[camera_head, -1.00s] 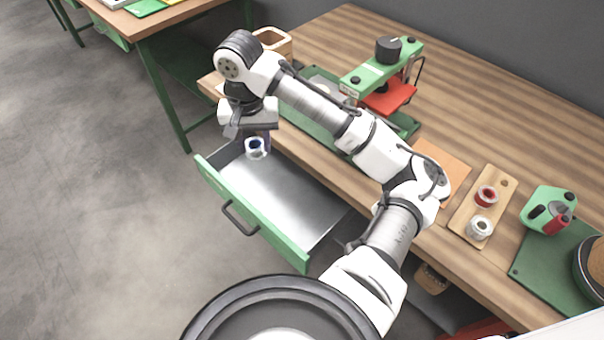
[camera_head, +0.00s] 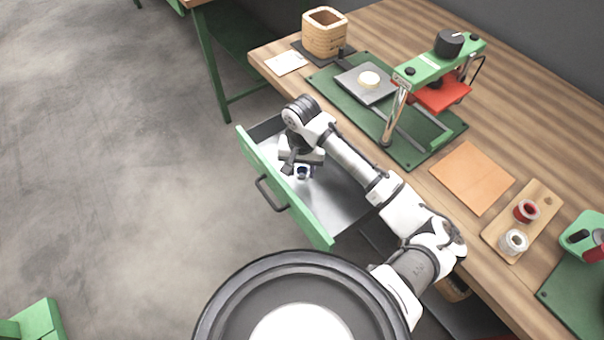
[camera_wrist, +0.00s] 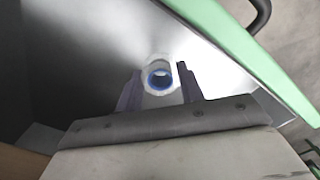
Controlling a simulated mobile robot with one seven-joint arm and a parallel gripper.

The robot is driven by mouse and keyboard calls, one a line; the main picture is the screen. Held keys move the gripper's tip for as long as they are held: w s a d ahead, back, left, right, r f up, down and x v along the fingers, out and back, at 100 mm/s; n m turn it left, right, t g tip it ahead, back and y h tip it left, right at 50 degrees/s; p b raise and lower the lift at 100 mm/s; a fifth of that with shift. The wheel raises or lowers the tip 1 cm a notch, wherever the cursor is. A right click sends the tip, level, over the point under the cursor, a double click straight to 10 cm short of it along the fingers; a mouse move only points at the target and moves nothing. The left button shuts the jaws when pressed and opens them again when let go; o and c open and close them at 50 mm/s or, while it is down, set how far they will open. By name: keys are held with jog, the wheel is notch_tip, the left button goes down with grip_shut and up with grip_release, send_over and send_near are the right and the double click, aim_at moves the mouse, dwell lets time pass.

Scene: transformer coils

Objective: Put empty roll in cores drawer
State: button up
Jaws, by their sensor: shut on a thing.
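The empty roll (camera_wrist: 149,71) is a white ring with a blue inner core, seen end-on in the wrist view. It also shows small in the head view (camera_head: 303,171). My gripper (camera_wrist: 160,88) is shut on it, one dark finger on each side. The open drawer (camera_head: 338,207) has a green front, a dark handle and a grey metal inside. My gripper and the roll are over or within the drawer, near its front panel. I cannot tell whether the roll touches the drawer floor.
The wooden bench (camera_head: 375,40) carries a green press (camera_head: 440,65), an orange sheet (camera_head: 472,178) and a small board (camera_head: 525,220) with a red roll and a white roll. A wooden block-like container (camera_head: 325,32) stands at the far end. The drawer's floor to the right looks clear.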

aim_at(302, 176)
jog(key=shift+f, duration=1.7)
jog(key=shift+f, duration=0.1)
jog(key=o, duration=1)
jog(key=shift+c, duration=0.2)
notch_tip(302, 176, up, 12)
jog(key=p, duration=0.9)
